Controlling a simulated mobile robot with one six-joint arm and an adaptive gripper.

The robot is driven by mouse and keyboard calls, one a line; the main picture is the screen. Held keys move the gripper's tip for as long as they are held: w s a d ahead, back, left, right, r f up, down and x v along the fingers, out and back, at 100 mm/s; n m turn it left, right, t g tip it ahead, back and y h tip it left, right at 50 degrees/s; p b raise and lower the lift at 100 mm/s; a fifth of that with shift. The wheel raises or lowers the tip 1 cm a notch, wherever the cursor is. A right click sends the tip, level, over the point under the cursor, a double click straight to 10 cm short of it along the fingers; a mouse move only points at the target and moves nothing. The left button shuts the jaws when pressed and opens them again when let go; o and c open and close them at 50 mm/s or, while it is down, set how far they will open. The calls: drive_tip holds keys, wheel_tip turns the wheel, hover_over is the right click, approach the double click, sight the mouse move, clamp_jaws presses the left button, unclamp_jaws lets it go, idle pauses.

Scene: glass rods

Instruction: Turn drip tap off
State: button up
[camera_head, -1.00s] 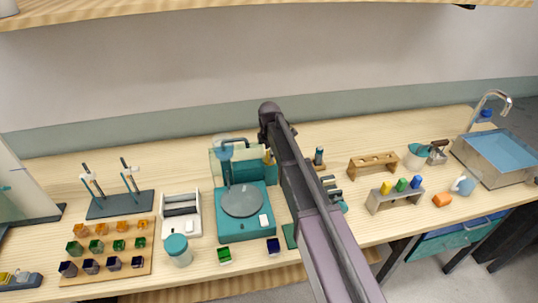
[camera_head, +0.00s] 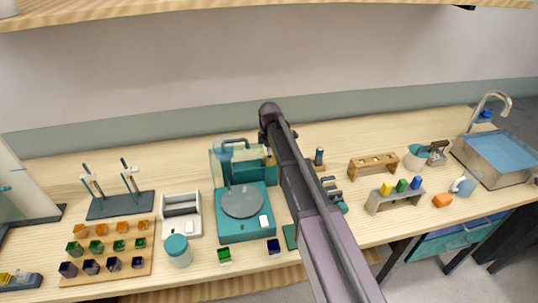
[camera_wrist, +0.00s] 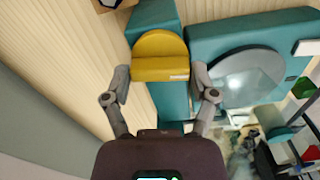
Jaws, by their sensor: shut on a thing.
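In the wrist view my gripper (camera_wrist: 160,74) has one finger on each side of the yellow knob (camera_wrist: 160,46), which sits on a teal body (camera_wrist: 168,98). My gripper is shut on the knob. My arm hides the fingers in the head view. I cannot tell whether liquid is dripping.
A white balance-like device (camera_head: 181,214) and a jar (camera_head: 178,250) stand to the left. Small coloured blocks lie on a wooden board (camera_head: 140,268). A wooden rack (camera_head: 373,165), a grey rack (camera_head: 394,200) and a sink (camera_head: 496,158) are to the right. The bench behind is clear.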

drive_tip(key=m, duration=0.4)
drive_tip(key=shift+s, duration=0.15)
drive_tip(key=m, duration=0.8)
drive_tip(key=shift+m, duration=2.1)
drive_tip(key=o, duration=1)
drive_tip(key=shift+n, duration=0.4)
